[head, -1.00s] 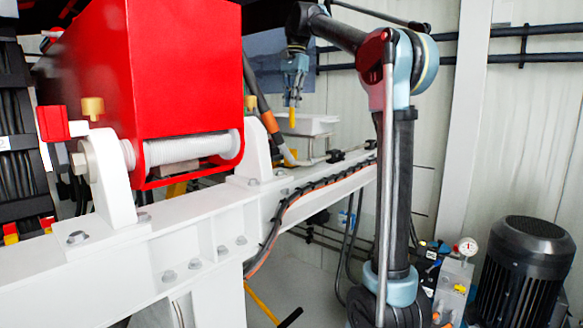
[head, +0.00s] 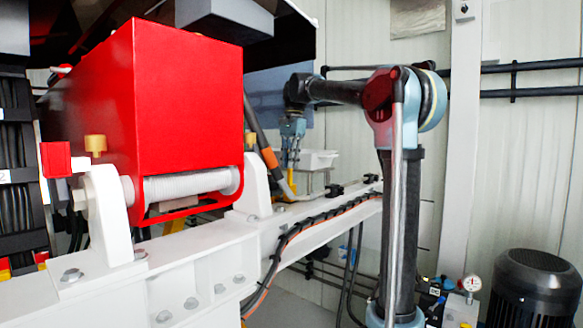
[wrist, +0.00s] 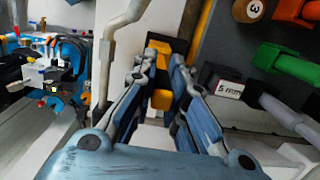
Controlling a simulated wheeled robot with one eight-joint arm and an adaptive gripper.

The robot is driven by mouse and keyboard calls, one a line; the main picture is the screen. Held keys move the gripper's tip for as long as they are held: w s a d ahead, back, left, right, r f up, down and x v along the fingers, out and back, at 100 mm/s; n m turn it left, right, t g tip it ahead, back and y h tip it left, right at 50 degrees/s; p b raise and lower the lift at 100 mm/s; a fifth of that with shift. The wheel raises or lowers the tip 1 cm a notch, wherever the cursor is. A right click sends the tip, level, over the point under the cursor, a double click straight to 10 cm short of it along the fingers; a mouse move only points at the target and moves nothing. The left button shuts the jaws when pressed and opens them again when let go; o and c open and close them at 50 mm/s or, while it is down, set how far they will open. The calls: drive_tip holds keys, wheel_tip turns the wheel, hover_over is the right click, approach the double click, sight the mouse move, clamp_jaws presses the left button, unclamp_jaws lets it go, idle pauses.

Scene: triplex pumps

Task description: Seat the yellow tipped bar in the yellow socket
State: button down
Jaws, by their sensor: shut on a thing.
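My gripper (head: 291,160) points down beside the white tray at the far end of the white beam. In the wrist view its two blue-grey fingers (wrist: 160,78) are closed around a yellow piece, the yellow tipped bar (wrist: 164,64). The bar's yellow end (head: 291,181) shows small below the fingers in the head view, low by the beam's top. Most of the bar is hidden by the fingers. I cannot make out the yellow socket for certain. Whether the bar touches anything cannot be told.
The white tray (head: 318,158) stands just right of my gripper. The large red block (head: 188,95) fills the left foreground. An orange-banded hose (head: 268,157) runs close on the left. Green (wrist: 280,60) and orange handles and a labelled block (wrist: 222,82) lie right in the wrist view.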

drive_tip(key=shift+f, duration=0.5)
drive_tip(key=shift+f, duration=0.6)
drive_tip(key=c, duration=1.6)
unclamp_jaws()
drive_tip(key=shift+c, duration=0.2)
wheel_tip(320, 180, up, 13)
drive_tip(key=w+d, duration=0.1)
